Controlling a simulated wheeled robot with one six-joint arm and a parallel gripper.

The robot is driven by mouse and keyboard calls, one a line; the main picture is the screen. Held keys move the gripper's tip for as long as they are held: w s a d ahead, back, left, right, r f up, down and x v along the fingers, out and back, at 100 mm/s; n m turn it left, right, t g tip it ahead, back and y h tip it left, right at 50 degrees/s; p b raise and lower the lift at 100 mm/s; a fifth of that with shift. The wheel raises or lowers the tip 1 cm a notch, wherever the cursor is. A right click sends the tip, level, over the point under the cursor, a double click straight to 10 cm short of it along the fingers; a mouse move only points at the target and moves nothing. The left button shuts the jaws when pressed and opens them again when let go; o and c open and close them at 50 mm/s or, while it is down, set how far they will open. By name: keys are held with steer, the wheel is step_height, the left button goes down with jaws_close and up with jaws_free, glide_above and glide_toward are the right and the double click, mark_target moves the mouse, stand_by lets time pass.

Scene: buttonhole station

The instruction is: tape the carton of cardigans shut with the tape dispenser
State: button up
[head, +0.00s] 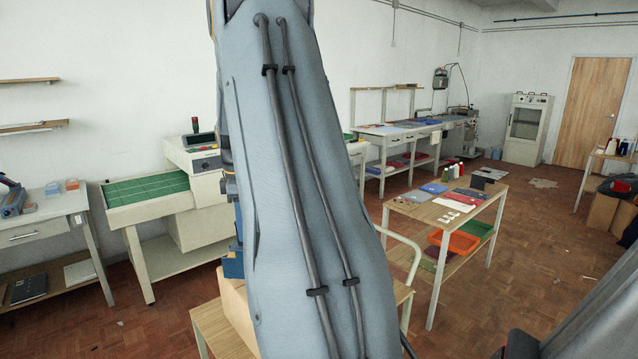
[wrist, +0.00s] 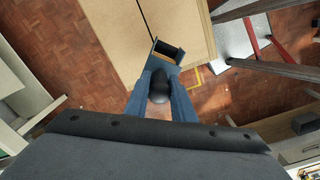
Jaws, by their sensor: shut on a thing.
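In the wrist view, the carton (wrist: 108,28) is a tan cardboard box with a dark seam running across its top. My gripper (wrist: 160,77) has blue fingers, shut on the tape dispenser (wrist: 163,54), which has a dark grip between the fingers and a blue-grey head with a bit of orange. The dispenser's head is over the carton top near the lower end of the seam. I cannot tell whether it touches. In the head view, my arm hides most of the carton (head: 237,318), and only a strip of its left side shows.
The carton stands on a wooden-topped table (head: 212,330) in the head view. A wooden table (head: 425,211) with folded cloths and bins stands to the right. A green-topped machine (head: 150,196) stands to the left. Open parquet floor (head: 520,270) lies at the right.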

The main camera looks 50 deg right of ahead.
steer(key=shift+w+r+p, duration=0.1)
steer(key=shift+r+p, duration=1.7)
steer(key=shift+r, duration=0.85)
